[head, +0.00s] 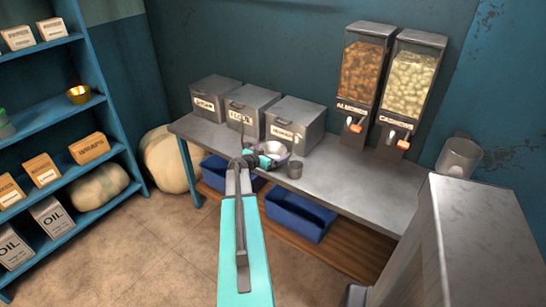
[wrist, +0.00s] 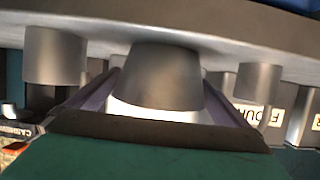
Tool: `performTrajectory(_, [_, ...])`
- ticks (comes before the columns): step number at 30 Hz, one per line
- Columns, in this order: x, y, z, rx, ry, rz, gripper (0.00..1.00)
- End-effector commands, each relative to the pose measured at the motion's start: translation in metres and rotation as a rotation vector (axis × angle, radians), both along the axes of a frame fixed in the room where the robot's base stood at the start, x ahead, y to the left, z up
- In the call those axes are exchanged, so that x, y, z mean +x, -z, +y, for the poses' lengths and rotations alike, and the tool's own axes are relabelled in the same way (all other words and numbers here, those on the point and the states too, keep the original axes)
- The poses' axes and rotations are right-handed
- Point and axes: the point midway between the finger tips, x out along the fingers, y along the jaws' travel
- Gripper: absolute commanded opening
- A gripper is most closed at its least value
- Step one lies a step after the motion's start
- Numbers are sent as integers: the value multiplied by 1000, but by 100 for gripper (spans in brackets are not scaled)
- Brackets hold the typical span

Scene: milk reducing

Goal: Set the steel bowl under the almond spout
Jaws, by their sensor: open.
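The steel bowl (head: 274,147) sits on the grey metal counter, partly hidden by my gripper (head: 264,160). In the upside-down wrist view the bowl (wrist: 160,75) appears between the two open fingers (wrist: 160,105), its narrow base towards the counter. I cannot tell whether the fingers touch it. The almond dispenser (head: 361,75), filled with brown nuts and labelled ALMONDS, stands at the back of the counter to the right of the bowl. Its spout (head: 353,126) has an orange-red tip and hangs above the counter. The counter beneath this spout looks bare.
A small steel cup (head: 295,169) stands just right of my gripper. A cashew dispenser (head: 411,80) stands right of the almonds. Labelled metal bins (head: 295,124) line the wall behind the bowl. A grey cabinet (head: 465,240) fills the right foreground. The counter (head: 340,180) is clear right of the cup.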

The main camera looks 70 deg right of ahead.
Motion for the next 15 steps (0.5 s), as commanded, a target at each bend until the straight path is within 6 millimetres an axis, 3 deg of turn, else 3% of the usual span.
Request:
performTrajectory(13, [0, 0, 0, 0, 0, -1, 100])
performTrajectory(15, [0, 0, 0, 0, 0, -1, 88])
